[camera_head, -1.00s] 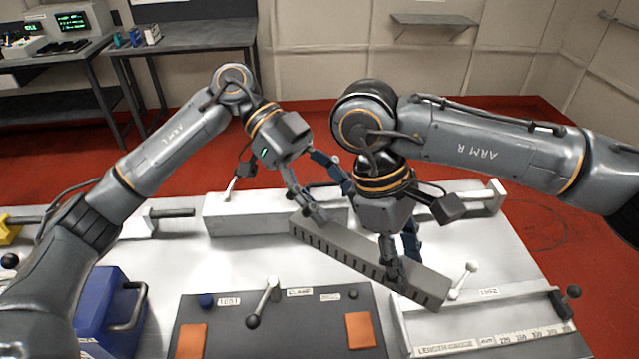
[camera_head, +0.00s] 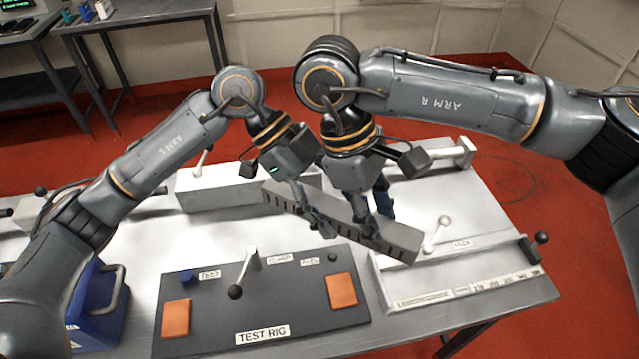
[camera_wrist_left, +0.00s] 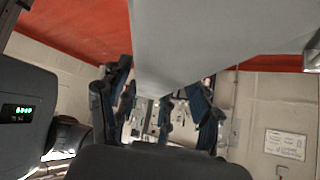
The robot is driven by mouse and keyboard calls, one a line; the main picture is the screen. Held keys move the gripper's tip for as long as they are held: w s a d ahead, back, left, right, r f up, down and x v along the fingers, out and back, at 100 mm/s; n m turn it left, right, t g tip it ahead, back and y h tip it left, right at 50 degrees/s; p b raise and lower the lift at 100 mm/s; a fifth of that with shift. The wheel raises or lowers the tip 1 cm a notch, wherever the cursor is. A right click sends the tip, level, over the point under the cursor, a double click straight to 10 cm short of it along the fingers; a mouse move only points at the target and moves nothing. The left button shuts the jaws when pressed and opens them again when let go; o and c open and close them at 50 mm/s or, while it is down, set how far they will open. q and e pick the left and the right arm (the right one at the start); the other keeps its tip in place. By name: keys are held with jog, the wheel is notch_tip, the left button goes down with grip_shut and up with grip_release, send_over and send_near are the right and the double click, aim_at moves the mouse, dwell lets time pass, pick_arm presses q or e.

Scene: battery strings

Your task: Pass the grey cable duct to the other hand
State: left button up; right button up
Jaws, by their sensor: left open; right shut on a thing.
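The grey cable duct (camera_head: 342,229), a long slotted bar, is held slanting above the bench, its right end nearer the camera. My right gripper (camera_head: 374,226) is shut on it toward the right end. My left gripper (camera_head: 318,218) is open at the duct's left half; one finger shows in front of the near side, the other is hidden in the head view. In the left wrist view the duct (camera_wrist_left: 205,40) fills the top middle, with my open left fingers (camera_wrist_left: 158,110) on either side of its lower part. I cannot tell whether they touch it.
The dark test rig board (camera_head: 290,310) with orange pads and a lever lies below the duct. A length-gauge fixture (camera_head: 400,285) stands at right, a blue case (camera_head: 95,310) at left, and a pale block (camera_head: 215,190) behind. The two grippers are close together.

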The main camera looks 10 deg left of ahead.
pick_arm(q)
jog(key=shift+s+d+f, duration=0.15)
jog(key=shift+d+f, duration=0.15)
jog(key=shift+d, duration=0.05)
jog(key=shift+c, duration=0.2)
jog(key=c, duration=1.1)
jog(key=shift+c, duration=1)
pick_arm(e)
jog(key=o, duration=1.3)
jog(key=shift+o, duration=0.2)
